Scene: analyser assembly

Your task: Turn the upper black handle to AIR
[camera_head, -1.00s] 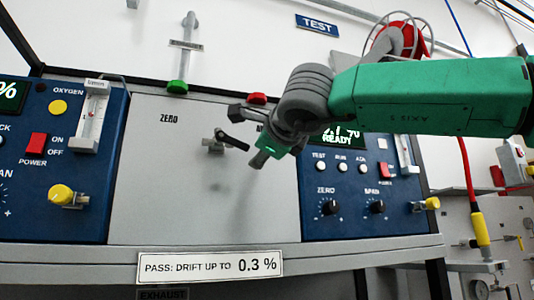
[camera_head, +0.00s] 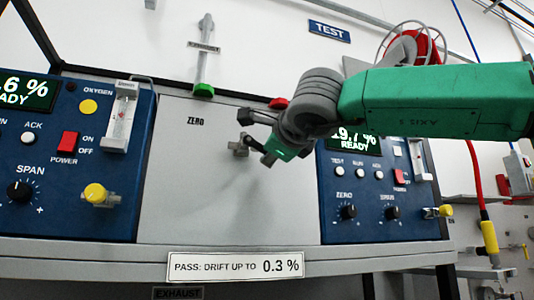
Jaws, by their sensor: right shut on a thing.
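The black handle (camera_head: 255,145) sits on a small grey valve (camera_head: 238,149) in the middle of the grey panel. Its visible part slopes down to the right from the valve, and its end is hidden by my right gripper. My right gripper (camera_head: 257,138) comes in from the right on the green arm. It is shut on the black handle, with one dark finger above it and the other finger's tip below right. A ZERO label (camera_head: 196,122) shows left above the valve. No AIR label is readable; my gripper covers the panel right of the valve. My left gripper is out of view.
Blue analyser units stand left (camera_head: 68,150) and right (camera_head: 380,200) of the panel, with knobs and yellow fittings. A green-capped pipe (camera_head: 204,88) and a red cap (camera_head: 278,103) are above. A drift sign (camera_head: 235,266) is below. The panel's lower part is clear.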

